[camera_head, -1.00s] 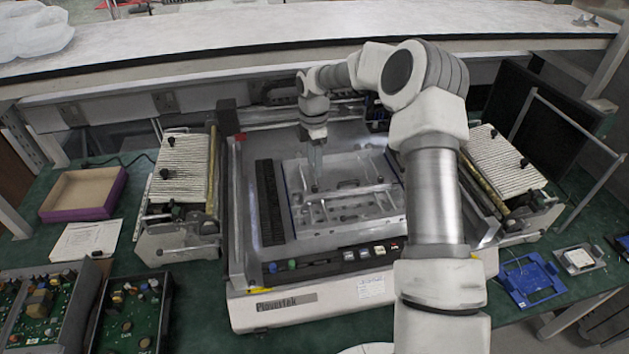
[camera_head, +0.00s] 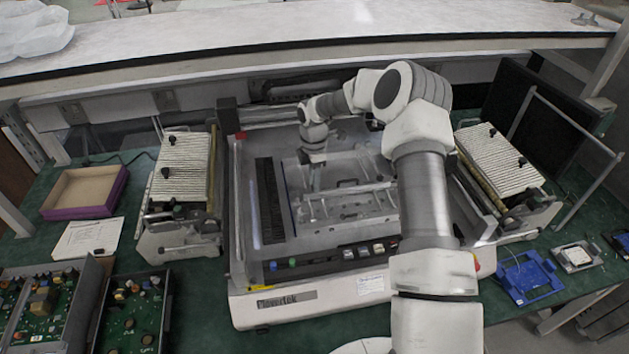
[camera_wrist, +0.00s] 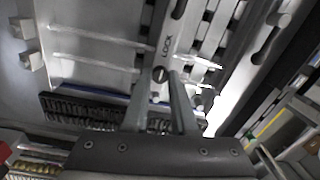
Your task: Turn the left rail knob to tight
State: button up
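A long metal rail marked "LOCK" (camera_wrist: 167,45) runs up the wrist view. A small round slotted knob (camera_wrist: 160,74) sits on it below the lettering, seen between my fingertips. My gripper (camera_wrist: 161,82) has its two fingers apart, one each side of the knob; whether they touch it I cannot tell. In the head view my gripper (camera_head: 314,190) points down into the machine's metal bed (camera_head: 300,165), at the left part of the rail frame (camera_head: 345,192). The knob is too small to make out there, so its turn angle is unclear.
The large machine (camera_head: 310,300) has a front row of coloured buttons. Striped-top devices (camera_head: 180,165) (camera_head: 495,155) flank it. A cardboard tray (camera_head: 85,190), circuit boards (camera_head: 130,310) and a blue holder (camera_head: 528,278) lie on the green table. A shelf (camera_head: 300,30) spans the back.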

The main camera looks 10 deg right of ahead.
grip_shut()
jog(key=shift+m+b, duration=0.4)
jog(key=m+b, duration=0.3)
jog(key=m, duration=0.1)
jog(key=shift+f, duration=0.1)
jog(key=m+b, duration=0.3)
jog(key=m, duration=0.3)
jog(key=m+b, duration=0.2)
jog(key=m, duration=0.4)
jog(key=shift+m, duration=0.3)
jog(key=m+b, duration=0.1)
jog(key=m, duration=0.5)
jog(key=shift+t, duration=0.3)
jog(key=shift+m, duration=0.3)
